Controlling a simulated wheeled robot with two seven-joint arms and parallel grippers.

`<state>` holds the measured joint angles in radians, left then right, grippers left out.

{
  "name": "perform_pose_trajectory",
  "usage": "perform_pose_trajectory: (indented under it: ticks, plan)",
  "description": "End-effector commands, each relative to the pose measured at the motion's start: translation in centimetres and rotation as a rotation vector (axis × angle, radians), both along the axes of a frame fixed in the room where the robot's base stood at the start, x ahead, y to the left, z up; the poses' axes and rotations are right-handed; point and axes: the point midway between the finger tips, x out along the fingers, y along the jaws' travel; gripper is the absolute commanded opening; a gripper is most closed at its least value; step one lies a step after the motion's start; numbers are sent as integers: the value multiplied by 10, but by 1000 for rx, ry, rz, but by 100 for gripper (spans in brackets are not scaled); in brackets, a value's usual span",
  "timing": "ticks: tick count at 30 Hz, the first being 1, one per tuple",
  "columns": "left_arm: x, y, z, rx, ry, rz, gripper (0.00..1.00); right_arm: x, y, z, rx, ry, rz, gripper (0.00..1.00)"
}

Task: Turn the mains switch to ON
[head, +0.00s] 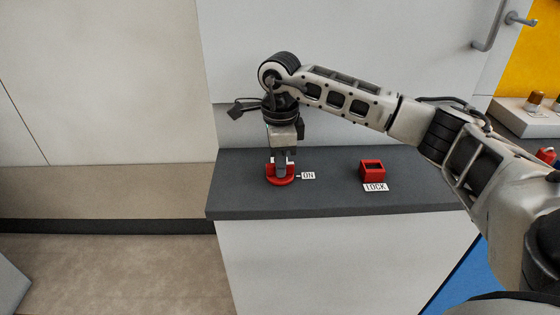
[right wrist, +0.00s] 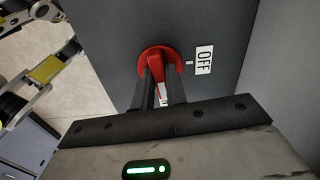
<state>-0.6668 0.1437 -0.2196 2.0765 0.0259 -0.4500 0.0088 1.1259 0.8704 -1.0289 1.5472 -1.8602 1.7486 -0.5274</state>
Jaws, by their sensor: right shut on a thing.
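The mains switch (head: 280,179) is a red round knob on the dark grey top of a cabinet. My right gripper (head: 280,163) points straight down over it, with its fingertips at the knob. In the right wrist view, my right gripper (right wrist: 161,103) is shut on the raised red handle of the switch (right wrist: 155,63). An ON label (head: 308,175) lies right of the switch in the head view. An OFF label (right wrist: 204,60) lies right of the switch in the wrist view, with a short white tick beside it. The fingers partly hide the handle. My left gripper is not in view.
A red block with a square opening (head: 372,168) stands right of the switch, behind a LOCK label (head: 375,187). The grey cabinet top (head: 330,203) is otherwise clear. A white panel rises behind it. A bench (head: 528,118) with small items stands at the far right.

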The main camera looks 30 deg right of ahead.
Motion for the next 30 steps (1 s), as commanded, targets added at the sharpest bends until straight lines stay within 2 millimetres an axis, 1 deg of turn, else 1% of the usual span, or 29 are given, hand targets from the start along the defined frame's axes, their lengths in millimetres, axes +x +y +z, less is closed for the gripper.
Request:
perform_pose_trajectory:
  ticks: [1,9,23,24,25,26,30]
  plan:
    - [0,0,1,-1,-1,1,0,1,-2,2,-4,-5,-23,0]
    - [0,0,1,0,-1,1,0,1,-2,2,-4,-5,-90,0]
    - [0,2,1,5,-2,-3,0,1,-2,3,-3,-5,-102,0]
    - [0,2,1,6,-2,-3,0,1,-2,3,-3,-5,-102,25]
    - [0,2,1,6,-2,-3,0,1,-2,3,-3,-5,-101,33]
    - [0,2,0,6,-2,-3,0,1,-2,2,-2,-4,-101,35]
    - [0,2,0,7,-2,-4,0,1,-1,1,-1,-3,-98,35]
